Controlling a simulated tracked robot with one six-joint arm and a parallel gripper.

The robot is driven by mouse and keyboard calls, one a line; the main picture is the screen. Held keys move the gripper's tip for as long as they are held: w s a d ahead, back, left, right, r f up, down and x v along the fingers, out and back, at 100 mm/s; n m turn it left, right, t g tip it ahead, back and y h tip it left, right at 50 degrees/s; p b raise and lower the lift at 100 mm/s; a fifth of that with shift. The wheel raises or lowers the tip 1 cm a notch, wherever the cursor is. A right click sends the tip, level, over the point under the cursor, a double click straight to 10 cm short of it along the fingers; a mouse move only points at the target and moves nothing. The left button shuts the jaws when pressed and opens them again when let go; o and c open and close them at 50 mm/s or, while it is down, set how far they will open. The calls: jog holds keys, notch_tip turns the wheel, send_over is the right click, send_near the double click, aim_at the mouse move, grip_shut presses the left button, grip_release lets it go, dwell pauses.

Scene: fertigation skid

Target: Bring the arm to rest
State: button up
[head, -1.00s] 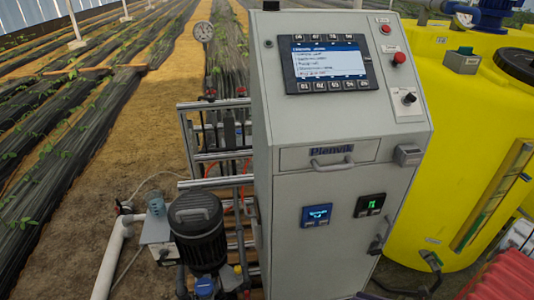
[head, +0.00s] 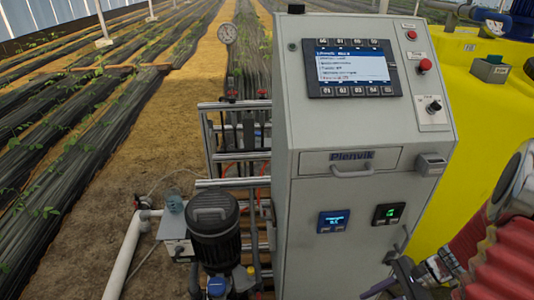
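My arm shows at the right edge of the head view, with a red ribbed sleeve (head: 490,268) and a pale metal joint above it. At its lower end a dark grey-purple part, which looks like my gripper (head: 392,285), is at the bottom edge, in front of the lower right of the grey control cabinet (head: 340,228). It is partly cut off, and its fingers cannot be made out clearly. I see nothing held in it.
The cabinet has a lit screen (head: 352,66), a drawer (head: 350,162) and knobs. A yellow tank (head: 484,115) stands right, behind my arm. A dark pump (head: 213,228) and white pipe (head: 128,255) stand left. Bare soil and crop rows (head: 75,140) lie beyond.

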jog(key=s+a+r+n+t+h, duration=0.1)
jog(key=a+r+n+h, duration=0.1)
jog(key=a+r+n, duration=0.3)
jog(key=s+a+r+n+t+h, duration=0.1)
jog(key=a+r+n, duration=0.4)
jog(key=r, duration=0.8)
jog(key=s+a+r+n+t+h, duration=0.1)
jog(key=a+r+n+t+h, duration=0.2)
jog(key=a+r+n+h, duration=0.2)
notch_tip(320, 180, up, 5)
jog(key=shift+s+a+f+n, duration=0.1)
jog(key=shift+s+a+n, duration=0.2)
jog(key=shift+n, duration=0.8)
jog(key=shift+o, duration=0.4)
